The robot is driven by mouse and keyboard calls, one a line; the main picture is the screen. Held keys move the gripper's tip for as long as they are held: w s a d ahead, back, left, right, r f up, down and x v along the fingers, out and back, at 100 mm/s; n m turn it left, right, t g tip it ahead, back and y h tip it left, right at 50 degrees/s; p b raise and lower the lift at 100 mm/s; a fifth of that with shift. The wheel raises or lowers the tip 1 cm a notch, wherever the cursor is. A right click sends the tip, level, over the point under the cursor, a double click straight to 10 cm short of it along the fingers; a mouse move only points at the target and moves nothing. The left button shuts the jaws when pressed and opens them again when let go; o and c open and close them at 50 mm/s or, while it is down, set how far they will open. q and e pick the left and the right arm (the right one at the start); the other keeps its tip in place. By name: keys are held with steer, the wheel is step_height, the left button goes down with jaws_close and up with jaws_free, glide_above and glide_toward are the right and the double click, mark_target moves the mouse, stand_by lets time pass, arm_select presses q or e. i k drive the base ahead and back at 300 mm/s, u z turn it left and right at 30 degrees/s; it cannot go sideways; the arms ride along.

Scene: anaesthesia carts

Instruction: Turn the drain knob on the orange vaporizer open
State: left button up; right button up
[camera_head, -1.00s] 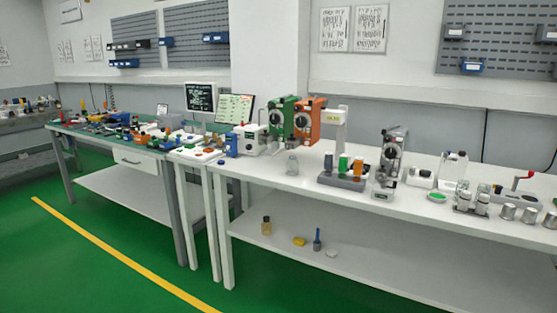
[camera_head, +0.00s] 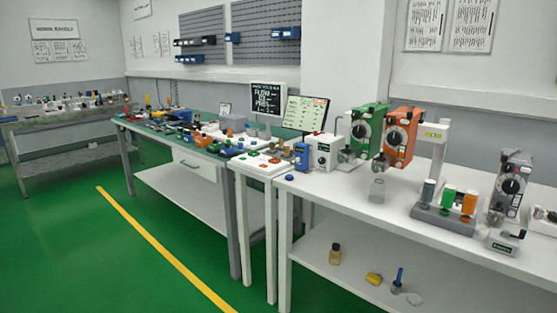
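The orange vaporizer (camera_head: 396,136) is mounted upright above the white bench, at the right of the head view. It has a dark round dial on its front. Its drain knob is too small to make out at this distance. A green vaporizer (camera_head: 367,129) hangs just to its left. A small clear jar (camera_head: 377,190) stands on the bench below the orange vaporizer. Neither of my grippers is in view.
The white bench (camera_head: 340,197) has a lower shelf with a small bottle (camera_head: 335,254). A rack of colored bottles (camera_head: 445,218) and a grey vaporizer (camera_head: 510,185) stand to the right. A green-topped bench (camera_head: 160,130) is at left. The green floor is clear in front.

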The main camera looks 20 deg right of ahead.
mark_target(376, 169)
steer(key=u, duration=0.3)
steer(key=i, duration=1.45)
steer(key=z, duration=1)
steer(key=i, duration=1)
steer(key=z, duration=1)
